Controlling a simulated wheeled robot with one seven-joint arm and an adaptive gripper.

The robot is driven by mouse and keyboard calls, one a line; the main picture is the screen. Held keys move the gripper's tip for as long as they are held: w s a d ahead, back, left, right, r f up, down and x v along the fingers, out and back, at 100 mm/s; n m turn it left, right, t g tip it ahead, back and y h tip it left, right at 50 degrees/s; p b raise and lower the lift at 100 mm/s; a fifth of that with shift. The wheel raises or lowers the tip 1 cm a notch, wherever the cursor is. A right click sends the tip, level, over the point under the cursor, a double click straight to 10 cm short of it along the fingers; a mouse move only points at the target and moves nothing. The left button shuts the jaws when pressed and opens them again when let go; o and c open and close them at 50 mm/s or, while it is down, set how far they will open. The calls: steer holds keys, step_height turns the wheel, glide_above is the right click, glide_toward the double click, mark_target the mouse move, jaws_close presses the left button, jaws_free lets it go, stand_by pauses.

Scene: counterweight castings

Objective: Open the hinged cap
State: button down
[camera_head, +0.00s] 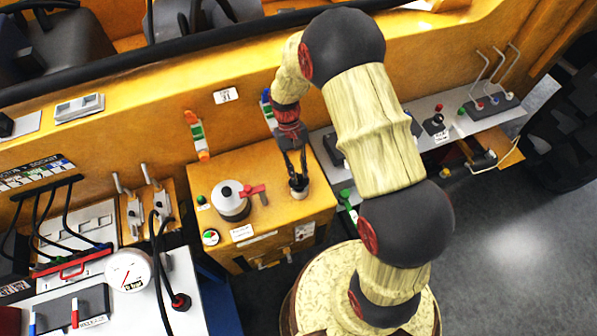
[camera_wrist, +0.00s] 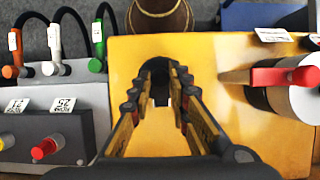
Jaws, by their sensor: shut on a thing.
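A small dark cap (camera_head: 299,181) sits on a short brass-coloured neck (camera_head: 299,194) near the right end of the yellow box top (camera_head: 270,205). My gripper (camera_head: 296,174) reaches down from above with its fingertips at this cap. In the wrist view my gripper (camera_wrist: 160,82) has its two fingers closed in around a dark rounded piece (camera_wrist: 157,66), which looks like the cap. The fingers hide much of it, and I cannot make out the hinge or how far the cap is tilted.
A grey cylinder (camera_head: 231,205) with a red lever (camera_head: 252,191) stands left of the cap on the same box; the lever also shows in the wrist view (camera_wrist: 285,76). A grey control panel (camera_head: 433,122) with levers is to the right. A green-handled lever (camera_head: 347,203) is close by.

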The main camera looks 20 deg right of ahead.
steer(key=c, duration=1.7)
jaws_free()
steer(key=shift+o, duration=0.2)
steer(key=v, duration=1.2)
